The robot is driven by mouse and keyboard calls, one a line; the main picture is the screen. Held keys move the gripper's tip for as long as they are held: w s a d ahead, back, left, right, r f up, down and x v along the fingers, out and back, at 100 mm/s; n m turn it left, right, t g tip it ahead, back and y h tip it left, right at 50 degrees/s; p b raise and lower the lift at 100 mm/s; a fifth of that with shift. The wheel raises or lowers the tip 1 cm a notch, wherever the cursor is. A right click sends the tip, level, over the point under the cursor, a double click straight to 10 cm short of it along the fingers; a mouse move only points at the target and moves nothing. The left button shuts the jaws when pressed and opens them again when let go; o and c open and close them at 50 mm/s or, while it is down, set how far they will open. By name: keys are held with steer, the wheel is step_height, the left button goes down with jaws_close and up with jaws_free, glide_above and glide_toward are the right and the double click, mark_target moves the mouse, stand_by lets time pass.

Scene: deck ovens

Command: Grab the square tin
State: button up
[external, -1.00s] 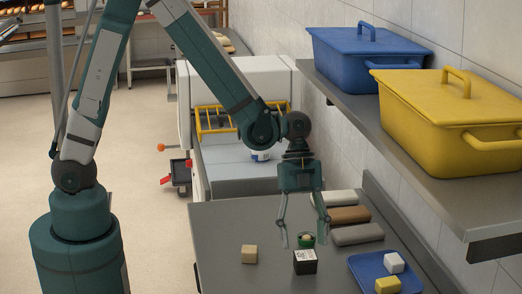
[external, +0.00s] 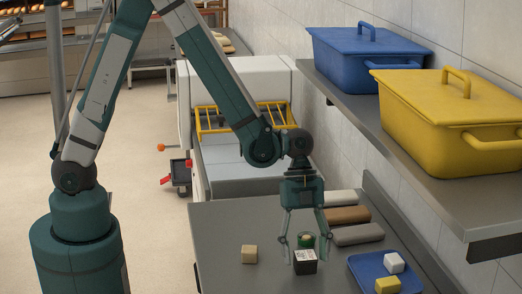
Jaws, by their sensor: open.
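A small black square tin (external: 305,267) with a white top stands on the grey table (external: 222,228) near the front. My gripper (external: 305,247) points down with its fingers apart, one on each side of the tin's top in this view. Whether the fingers are level with the tin or just behind it, I cannot tell.
A beige cube (external: 249,253) sits left of the tin. A blue tray (external: 364,264) with a white cube (external: 394,262) and a yellow cube (external: 387,285) lies to the right. Several rolls (external: 349,214) lie behind. A shelf with blue (external: 365,55) and yellow (external: 450,115) bins overhangs the right.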

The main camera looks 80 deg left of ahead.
steer(key=shift+d+f, duration=0.15)
steer(key=shift+f, duration=0.15)
stand_by(0.4)
steer(key=c, duration=1.1)
